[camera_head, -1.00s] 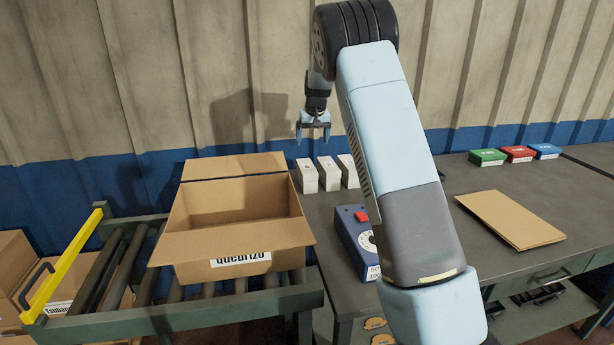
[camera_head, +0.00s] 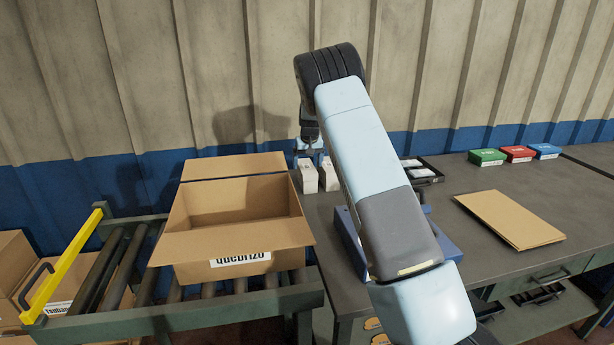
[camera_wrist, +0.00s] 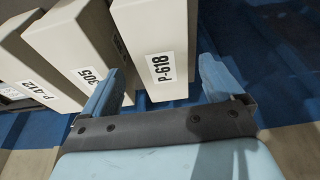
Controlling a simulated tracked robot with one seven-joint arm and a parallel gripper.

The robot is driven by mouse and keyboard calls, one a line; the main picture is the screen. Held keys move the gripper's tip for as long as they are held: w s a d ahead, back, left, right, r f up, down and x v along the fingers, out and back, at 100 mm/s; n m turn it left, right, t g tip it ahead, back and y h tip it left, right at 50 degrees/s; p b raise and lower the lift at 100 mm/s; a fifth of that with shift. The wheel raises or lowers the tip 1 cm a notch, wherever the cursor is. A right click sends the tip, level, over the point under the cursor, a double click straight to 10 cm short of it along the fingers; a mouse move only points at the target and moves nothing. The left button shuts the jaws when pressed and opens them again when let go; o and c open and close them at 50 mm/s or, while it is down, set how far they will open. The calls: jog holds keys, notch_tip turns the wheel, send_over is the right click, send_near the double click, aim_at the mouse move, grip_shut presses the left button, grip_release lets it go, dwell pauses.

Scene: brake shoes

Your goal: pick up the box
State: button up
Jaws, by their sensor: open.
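Three upright white boxes stand in a row in the wrist view: the box labelled P-618 (camera_wrist: 150,45), a middle box (camera_wrist: 80,58) with a label ending in 305, and the P-412 box (camera_wrist: 30,75). My gripper (camera_wrist: 160,72) is open, with one blue finger on each side of the P-618 box; I cannot tell whether they touch it. In the head view my gripper (camera_head: 309,152) is just above the leftmost white box (camera_head: 307,178), beside a second white box (camera_head: 328,176). My arm hides the third.
A large open cardboard box (camera_head: 240,205) sits on the roller conveyor (camera_head: 130,262) to the left. A blue device (camera_head: 352,240) is partly behind my arm. Flat cardboard (camera_head: 510,218), a black tray (camera_head: 422,172) and green, red and blue boxes (camera_head: 518,153) lie on the bench right.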

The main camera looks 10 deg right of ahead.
aim_at(306, 166)
jog(key=shift+x, duration=2.6)
jog(key=shift+a, duration=0.15)
jog(key=shift+c, duration=0.2)
jog(key=c, duration=1.3)
jog(key=shift+o, duration=0.2)
jog(key=shift+w+r, duration=0.1)
jog(key=shift+r, duration=0.4)
notch_tip(306, 166, up, 3)
jog(key=shift+f, duration=0.2)
jog(key=s+r, duration=0.4)
jog(key=r, duration=0.1)
jog(key=shift+s+r, duration=0.2)
jog(key=shift+s, duration=0.2)
jog(key=s+r, duration=0.4)
jog(key=s, duration=0.5)
jog(key=shift+s, duration=0.15)
